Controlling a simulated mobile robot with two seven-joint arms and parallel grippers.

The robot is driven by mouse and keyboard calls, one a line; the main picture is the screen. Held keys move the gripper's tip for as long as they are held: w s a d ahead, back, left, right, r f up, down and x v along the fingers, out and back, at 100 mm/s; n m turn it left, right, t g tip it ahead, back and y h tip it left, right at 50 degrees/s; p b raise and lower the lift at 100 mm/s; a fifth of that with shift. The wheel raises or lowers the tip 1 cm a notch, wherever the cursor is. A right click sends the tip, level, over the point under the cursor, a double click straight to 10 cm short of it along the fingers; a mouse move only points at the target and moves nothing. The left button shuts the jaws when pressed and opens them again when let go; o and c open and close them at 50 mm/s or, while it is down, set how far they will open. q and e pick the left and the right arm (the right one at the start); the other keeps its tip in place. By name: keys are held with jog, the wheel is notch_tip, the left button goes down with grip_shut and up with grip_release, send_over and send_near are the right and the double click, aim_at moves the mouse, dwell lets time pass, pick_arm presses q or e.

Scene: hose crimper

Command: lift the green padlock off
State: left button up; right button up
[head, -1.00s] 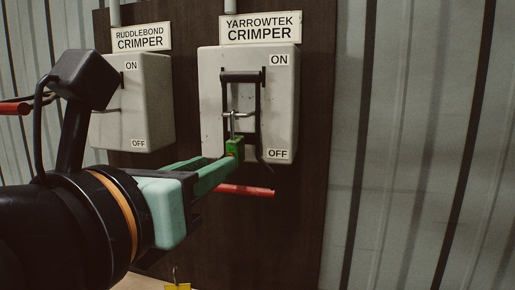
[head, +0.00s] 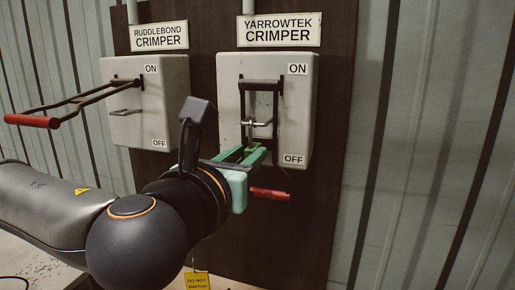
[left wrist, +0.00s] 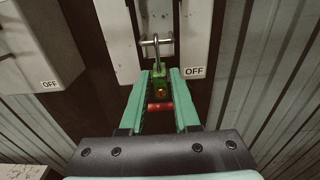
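The green padlock (left wrist: 160,83) hangs from a metal staple on the front of the Yarrowtek crimper box (head: 300,122). Its shackle still passes around the staple in the left wrist view. In the head view the padlock is mostly hidden by the fingers. My left gripper (left wrist: 160,78) has its green fingers on either side of the padlock body, with narrow gaps showing, so it looks open around it. The Yarrowtek lever (head: 263,85) hangs down, its red handle (head: 270,194) below the padlock near OFF. My right gripper is in neither current view.
The Ruddlebond crimper box (head: 172,108) stands to the left, its lever with a red handle (head: 31,121) sticking outward. A yellow tag (head: 197,281) hangs low. Corrugated wall (head: 420,150) lies to the right of the dark board.

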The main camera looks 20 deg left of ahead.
aim_at(249, 153)
pick_arm(q)
jog(key=shift+w+f, duration=0.15)
jog(key=shift+w, duration=1.35)
jog(key=shift+c, duration=0.3)
grip_shut()
